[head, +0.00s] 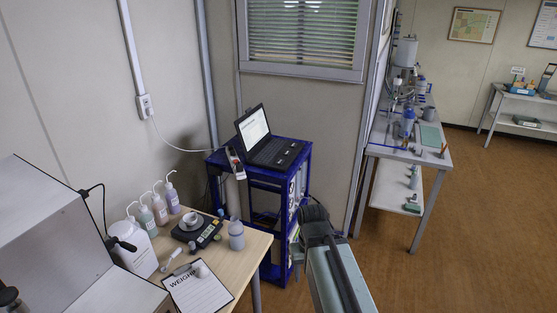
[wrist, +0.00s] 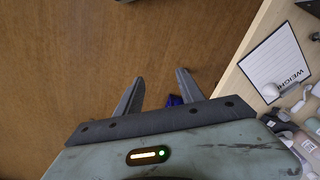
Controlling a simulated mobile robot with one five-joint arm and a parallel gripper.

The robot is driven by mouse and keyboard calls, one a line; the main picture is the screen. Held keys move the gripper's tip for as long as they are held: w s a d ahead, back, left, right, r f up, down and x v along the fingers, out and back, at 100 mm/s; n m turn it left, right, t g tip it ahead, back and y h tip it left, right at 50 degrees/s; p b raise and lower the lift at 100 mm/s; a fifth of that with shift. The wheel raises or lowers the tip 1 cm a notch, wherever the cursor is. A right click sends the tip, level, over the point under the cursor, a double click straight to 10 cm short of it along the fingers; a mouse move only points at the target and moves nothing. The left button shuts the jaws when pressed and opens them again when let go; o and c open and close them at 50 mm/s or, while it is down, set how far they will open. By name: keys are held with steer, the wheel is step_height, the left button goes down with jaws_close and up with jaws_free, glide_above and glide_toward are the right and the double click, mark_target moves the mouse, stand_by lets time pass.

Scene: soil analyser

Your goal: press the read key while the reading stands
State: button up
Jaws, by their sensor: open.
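In the head view a small red and white device (head: 236,164) with a cord hangs or stands at the left front edge of the blue cart, beside the laptop (head: 270,138). I cannot tell if it is the soil analyser. No read key or reading can be made out; the laptop's screen is lit but too small to read. My gripper (wrist: 159,76) is open and empty in the wrist view, with bare floor beyond its fingers. In the head view my arm reaches forward, right of the weighing table and near the cart; its fingers are not clear there.
A blue cart (head: 258,171) holds the laptop. The wooden table (head: 258,245) bears a balance (head: 197,230), several bottles and a clipboard (head: 197,288), which also shows in the wrist view (wrist: 276,62). A grey lab bench (head: 433,158) stands behind. The brown floor (head: 480,240) at right is clear.

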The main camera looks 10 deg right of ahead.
stand_by(0.3)
jaws_close()
stand_by(1.6)
